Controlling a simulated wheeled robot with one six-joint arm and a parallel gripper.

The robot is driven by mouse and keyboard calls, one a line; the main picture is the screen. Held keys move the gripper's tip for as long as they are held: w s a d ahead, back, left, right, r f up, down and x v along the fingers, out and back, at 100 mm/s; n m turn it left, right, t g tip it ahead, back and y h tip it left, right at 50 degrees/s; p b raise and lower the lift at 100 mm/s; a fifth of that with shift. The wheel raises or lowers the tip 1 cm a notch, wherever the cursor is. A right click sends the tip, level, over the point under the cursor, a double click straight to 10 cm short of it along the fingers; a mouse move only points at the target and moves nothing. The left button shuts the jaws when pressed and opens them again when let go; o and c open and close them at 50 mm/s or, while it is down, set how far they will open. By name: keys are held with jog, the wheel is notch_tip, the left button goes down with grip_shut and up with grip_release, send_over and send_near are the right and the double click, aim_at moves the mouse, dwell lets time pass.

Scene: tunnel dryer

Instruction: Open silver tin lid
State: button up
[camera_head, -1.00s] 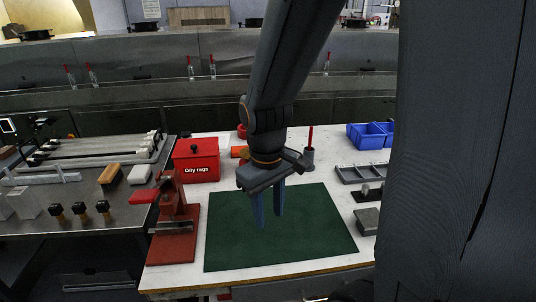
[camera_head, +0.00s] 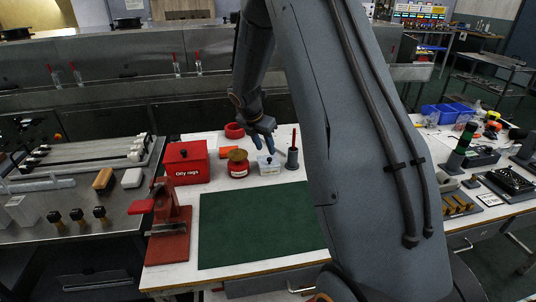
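The silver tin (camera_head: 269,164) is a small pale box with a dark knob on its lid, on the white bench behind the green mat. Its lid looks closed. My gripper (camera_head: 263,143) points down just above the tin. Its two blue-grey fingers are apart, with a gap between them. Whether a fingertip touches the lid or knob cannot be told at this size.
A red jar with a brown top (camera_head: 238,164) stands close left of the tin, and a red oily rags box (camera_head: 187,162) further left. A grey holder with a red rod (camera_head: 292,157) stands close right. The green mat (camera_head: 255,228) is clear. A red press (camera_head: 168,225) stands front left.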

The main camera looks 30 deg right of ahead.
aim_at(269, 158)
jog(key=x, duration=0.5)
jog(key=shift+d+f+p, duration=0.1)
jog(key=shift+f+p, duration=0.2)
jog(key=shift+p, duration=0.1)
grip_shut()
